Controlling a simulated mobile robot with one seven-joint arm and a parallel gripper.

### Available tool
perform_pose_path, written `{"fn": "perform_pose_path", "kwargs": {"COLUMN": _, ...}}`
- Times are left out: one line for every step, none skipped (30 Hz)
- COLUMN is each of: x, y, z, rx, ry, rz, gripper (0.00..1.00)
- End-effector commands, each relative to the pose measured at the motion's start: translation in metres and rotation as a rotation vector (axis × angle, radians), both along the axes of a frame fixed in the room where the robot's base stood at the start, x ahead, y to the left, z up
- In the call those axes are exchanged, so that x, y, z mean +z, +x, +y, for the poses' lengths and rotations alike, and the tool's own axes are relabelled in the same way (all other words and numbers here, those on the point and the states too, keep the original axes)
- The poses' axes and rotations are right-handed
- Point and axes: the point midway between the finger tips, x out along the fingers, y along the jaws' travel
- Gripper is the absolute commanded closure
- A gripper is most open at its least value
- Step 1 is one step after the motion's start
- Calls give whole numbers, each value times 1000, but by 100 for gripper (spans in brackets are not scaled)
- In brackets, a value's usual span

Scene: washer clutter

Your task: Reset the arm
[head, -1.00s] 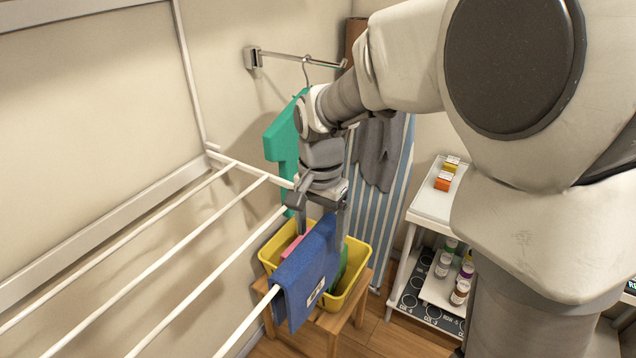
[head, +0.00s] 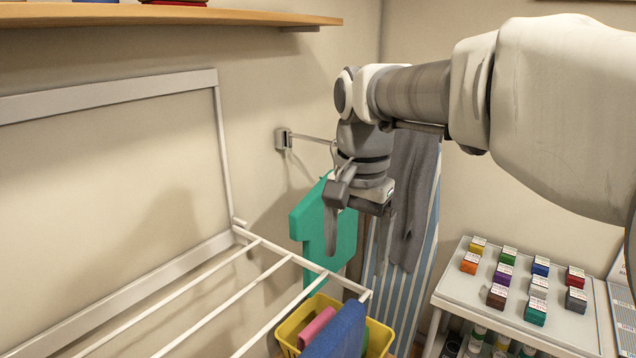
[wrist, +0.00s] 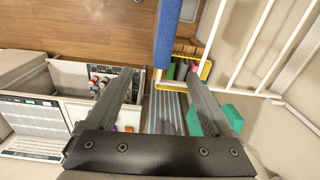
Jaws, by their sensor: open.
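My gripper (head: 345,228) hangs from my arm above the drying rack's end, in front of the teal shirt. In the wrist view my gripper (wrist: 160,85) shows two dark fingers spread wide with nothing between them. The blue cloth (head: 340,332) lies over a rack bar below the gripper, apart from it; it also shows at the top of the wrist view (wrist: 172,35).
The white drying rack (head: 272,270) fills the lower left. A yellow basket (head: 290,327) with a pink item (head: 317,327) stands below. The teal shirt (head: 312,222) hangs on a wall rod. A cart (head: 455,285) with several small boxes stands right. A wooden shelf (head: 230,15) runs above left.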

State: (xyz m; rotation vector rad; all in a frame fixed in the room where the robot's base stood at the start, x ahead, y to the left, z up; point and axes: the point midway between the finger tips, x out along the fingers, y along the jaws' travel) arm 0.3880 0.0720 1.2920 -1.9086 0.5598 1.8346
Motion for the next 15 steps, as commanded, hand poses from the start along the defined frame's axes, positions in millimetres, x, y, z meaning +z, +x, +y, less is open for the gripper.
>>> {"fn": "perform_pose_path", "kwargs": {"x": 2, "y": -11, "z": -7, "rx": 29, "ry": 2, "rz": -31, "gripper": 13}}
{"fn": "perform_pose_path", "kwargs": {"x": 3, "y": -17, "z": -11, "rx": 52, "ry": 2, "rz": -48, "gripper": 13}}
{"fn": "perform_pose_path", "kwargs": {"x": 2, "y": -26, "z": -17, "rx": 86, "ry": 1, "rz": -73, "gripper": 13}}
{"fn": "perform_pose_path", "kwargs": {"x": 2, "y": -32, "z": -21, "rx": 112, "ry": 0, "rz": -95, "gripper": 13}}
{"fn": "perform_pose_path", "kwargs": {"x": 1, "y": -39, "z": -24, "rx": 139, "ry": -3, "rz": -115, "gripper": 13}}
{"fn": "perform_pose_path", "kwargs": {"x": 0, "y": -48, "z": -30, "rx": 174, "ry": -7, "rz": -142, "gripper": 13}}
{"fn": "perform_pose_path", "kwargs": {"x": -2, "y": -54, "z": -33, "rx": 199, "ry": -11, "rz": -162, "gripper": 13}}
{"fn": "perform_pose_path", "kwargs": {"x": -3, "y": -61, "z": -36, "rx": 226, "ry": -16, "rz": -183, "gripper": 13}}
{"fn": "perform_pose_path", "kwargs": {"x": -6, "y": -69, "z": -41, "rx": 262, "ry": -25, "rz": -210, "gripper": 13}}
{"fn": "perform_pose_path", "kwargs": {"x": -8, "y": -76, "z": -44, "rx": 286, "ry": -32, "rz": -229, "gripper": 13}}
{"fn": "perform_pose_path", "kwargs": {"x": -10, "y": -82, "z": -47, "rx": 312, "ry": -39, "rz": -249, "gripper": 13}}
{"fn": "perform_pose_path", "kwargs": {"x": -15, "y": -91, "z": -51, "rx": 347, "ry": -51, "rz": -275, "gripper": 13}}
{"fn": "perform_pose_path", "kwargs": {"x": -18, "y": -97, "z": -54, "rx": 373, "ry": -60, "rz": -293, "gripper": 13}}
{"fn": "perform_pose_path", "kwargs": {"x": -21, "y": -102, "z": -56, "rx": 396, "ry": -70, "rz": -311, "gripper": 13}}
{"fn": "perform_pose_path", "kwargs": {"x": -25, "y": -110, "z": -59, "rx": 427, "ry": -84, "rz": -335, "gripper": 13}}
